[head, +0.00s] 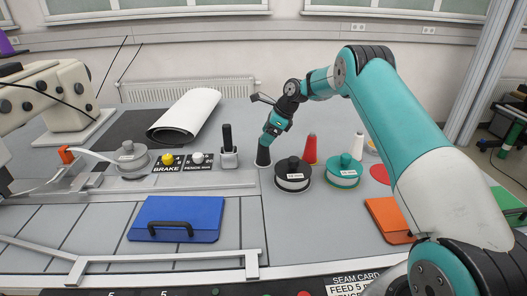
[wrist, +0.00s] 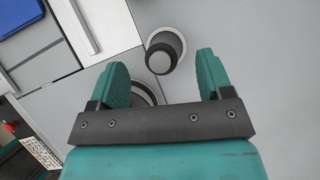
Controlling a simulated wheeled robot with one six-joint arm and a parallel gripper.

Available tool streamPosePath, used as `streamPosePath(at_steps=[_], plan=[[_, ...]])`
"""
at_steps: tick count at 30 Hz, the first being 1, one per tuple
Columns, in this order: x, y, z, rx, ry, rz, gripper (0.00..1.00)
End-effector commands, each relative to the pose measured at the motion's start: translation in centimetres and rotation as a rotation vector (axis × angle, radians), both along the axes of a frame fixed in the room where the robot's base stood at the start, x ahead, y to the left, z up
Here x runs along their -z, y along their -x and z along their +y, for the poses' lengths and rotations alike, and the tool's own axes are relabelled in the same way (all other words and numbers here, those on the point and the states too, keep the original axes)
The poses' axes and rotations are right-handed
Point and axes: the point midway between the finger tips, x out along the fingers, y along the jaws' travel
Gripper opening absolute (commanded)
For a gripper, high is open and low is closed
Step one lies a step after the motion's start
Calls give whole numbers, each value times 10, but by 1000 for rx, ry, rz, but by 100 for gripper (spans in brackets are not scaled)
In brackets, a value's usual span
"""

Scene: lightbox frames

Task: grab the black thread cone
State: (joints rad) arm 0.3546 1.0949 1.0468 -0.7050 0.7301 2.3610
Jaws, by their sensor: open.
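The black thread cone (head: 263,157) stands upright on the grey table, just below my gripper (head: 267,140) in the head view. My gripper hides part of its upper end there. In the wrist view the cone (wrist: 166,46) is seen from above, with a pale round top and a dark body on a light base. My open gripper (wrist: 162,66) has its two teal fingers to the left and right of the cone in that picture. The cone lies around and just beyond the line of the fingertips. Nothing is held, and I see no clear contact.
A black lidded tin (head: 292,180) stands close to the right of the cone, with a green tin (head: 344,175) beyond. A red cone (head: 310,150) and a white cone (head: 358,147) stand behind. A black-handled block (head: 228,158) is left.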

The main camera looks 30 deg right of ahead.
Motion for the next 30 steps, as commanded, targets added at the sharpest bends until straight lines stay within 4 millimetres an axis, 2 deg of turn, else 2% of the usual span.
streamPosePath(at_steps=[6,14,17,22,30], plan=[[25,-8,10,-2,0,0,73],[29,-9,11,0,0,-2,73],[29,-9,11,-1,-1,-1,55],[29,-9,11,-1,-1,-1,17],[28,-10,11,-1,0,-2,16]])
